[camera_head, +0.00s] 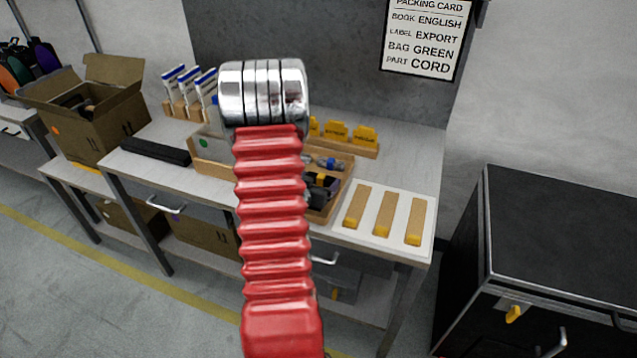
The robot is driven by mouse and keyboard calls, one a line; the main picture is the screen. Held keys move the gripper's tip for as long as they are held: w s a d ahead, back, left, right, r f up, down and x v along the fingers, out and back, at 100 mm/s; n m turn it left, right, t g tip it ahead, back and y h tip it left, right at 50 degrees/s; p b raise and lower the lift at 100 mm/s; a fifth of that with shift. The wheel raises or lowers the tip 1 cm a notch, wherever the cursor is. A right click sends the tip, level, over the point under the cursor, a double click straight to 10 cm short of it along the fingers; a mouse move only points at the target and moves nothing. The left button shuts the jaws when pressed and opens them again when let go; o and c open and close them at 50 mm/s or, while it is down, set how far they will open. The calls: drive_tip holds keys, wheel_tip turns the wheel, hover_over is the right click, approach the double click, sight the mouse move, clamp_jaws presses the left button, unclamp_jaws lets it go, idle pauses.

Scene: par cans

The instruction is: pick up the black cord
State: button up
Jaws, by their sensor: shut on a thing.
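My red ribbed arm with a chrome ringed end rises in front of the workbench (405,165). My gripper's fingers do not show; the arm hides what is behind it. A wooden tray (343,185) sits on the bench just right of the arm, partly covered by it. In it lie small dark items (320,187) and a blue and grey piece. I cannot tell whether one of the dark items is the black cord. Whatever lies behind the arm is hidden.
A white board with several yellow-ended wooden strips (383,213) lies right of the tray. A long black object (155,151) lies left. An open cardboard box (93,117) stands further left. A black cabinet (570,240) is right. The wall card (424,38) reads "PART CORD".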

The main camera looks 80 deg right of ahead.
wheel_tip(320, 180, up, 9)
drive_tip(key=shift+r, duration=0.15)
idle(0.4)
